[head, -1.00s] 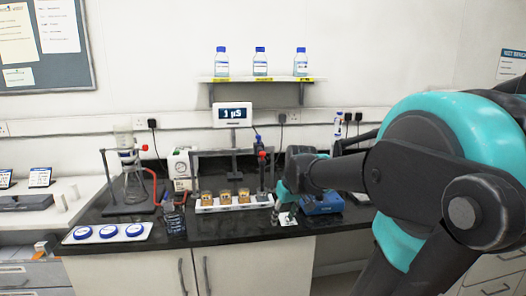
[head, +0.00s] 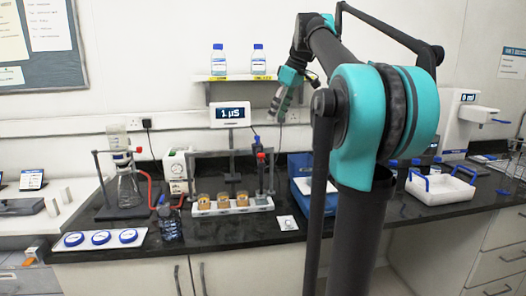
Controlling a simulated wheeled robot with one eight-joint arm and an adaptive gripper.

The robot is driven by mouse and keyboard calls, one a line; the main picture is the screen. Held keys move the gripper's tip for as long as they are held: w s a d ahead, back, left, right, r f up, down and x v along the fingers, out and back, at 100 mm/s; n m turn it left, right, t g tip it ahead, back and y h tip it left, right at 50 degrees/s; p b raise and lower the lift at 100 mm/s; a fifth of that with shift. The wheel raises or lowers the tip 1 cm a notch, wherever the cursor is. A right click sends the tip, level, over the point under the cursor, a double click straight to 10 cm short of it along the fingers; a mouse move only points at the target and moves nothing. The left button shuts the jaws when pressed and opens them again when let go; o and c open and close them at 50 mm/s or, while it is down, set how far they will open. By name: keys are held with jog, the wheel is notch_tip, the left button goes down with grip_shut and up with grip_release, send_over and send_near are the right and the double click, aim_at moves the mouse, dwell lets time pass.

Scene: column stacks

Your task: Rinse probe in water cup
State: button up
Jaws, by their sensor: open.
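A white rack (head: 212,212) on the black bench holds 3 cups of amber-brown contents; one is the middle cup (head: 223,200). A dark probe-like piece with a red top (head: 261,168) stands upright at the rack's right end. A meter display (head: 230,115) above reads about 1 µS. My gripper (head: 276,113) hangs in the air below the shelf's right side, above the probe and apart from it. It is open, with nothing visible in it.
A flask on a stand (head: 126,185) and a small bottle (head: 168,222) are at left. A blue box (head: 300,178) is right of the rack, partly behind my arm. A white tray with blue handles (head: 440,186) stands further right. A shelf holds bottles (head: 218,60).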

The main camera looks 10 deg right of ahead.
aim_at(262, 154)
jog(key=x, duration=1.6)
jog(key=shift+f, duration=0.1)
jog(key=shift+c, duration=0.6)
grip_shut()
